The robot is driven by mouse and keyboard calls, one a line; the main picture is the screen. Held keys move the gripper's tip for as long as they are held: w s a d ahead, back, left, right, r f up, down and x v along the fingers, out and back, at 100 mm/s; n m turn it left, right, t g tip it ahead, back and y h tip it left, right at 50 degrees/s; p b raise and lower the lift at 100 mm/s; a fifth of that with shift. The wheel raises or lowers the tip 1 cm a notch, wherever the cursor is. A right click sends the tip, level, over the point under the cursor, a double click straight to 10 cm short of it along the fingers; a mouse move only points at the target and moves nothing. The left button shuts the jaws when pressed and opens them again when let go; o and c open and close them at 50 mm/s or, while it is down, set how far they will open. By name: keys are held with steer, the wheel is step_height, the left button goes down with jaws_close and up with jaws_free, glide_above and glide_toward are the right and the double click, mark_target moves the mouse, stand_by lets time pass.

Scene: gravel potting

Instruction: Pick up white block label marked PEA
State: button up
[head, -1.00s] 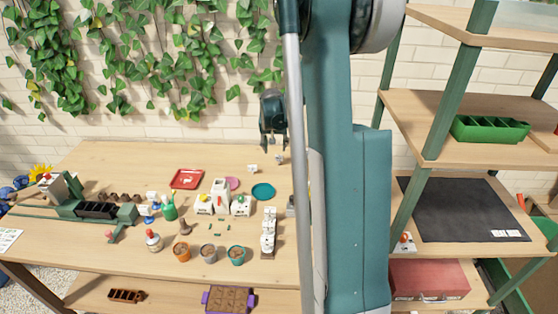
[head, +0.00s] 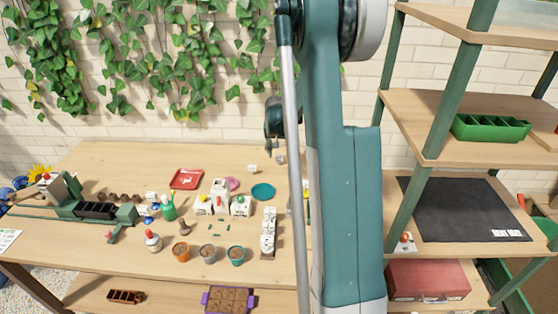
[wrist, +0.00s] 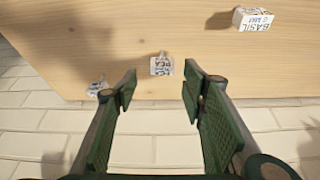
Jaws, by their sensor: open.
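The white block label marked PEA (wrist: 161,66) lies near the back edge of the wooden table in the wrist view, its printed face showing. It appears as a small white block in the head view (head: 280,160). My gripper (wrist: 160,80) is open and empty, with one finger on each side of the label in the picture. I see no contact; the height gap cannot be told. In the head view my gripper is partly hidden behind my arm. A white block marked BASIL (wrist: 254,19) stands to the right in the wrist view.
Another small pale label (wrist: 97,87) lies at the table edge, just left of my left finger. The brick wall is close beyond that edge. A teal saucer (head: 263,191), a red tray (head: 187,179) and several pots stand further forward on the table.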

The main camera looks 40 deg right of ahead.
mark_target(279, 156)
steer(key=shift+w+d+f, duration=0.1)
steer(key=shift+f, duration=0.2)
steer(key=shift+b+x, duration=0.75)
steer(key=shift+x, duration=1.9)
steer(key=shift+c, duration=0.5)
steer(key=c, duration=0.7)
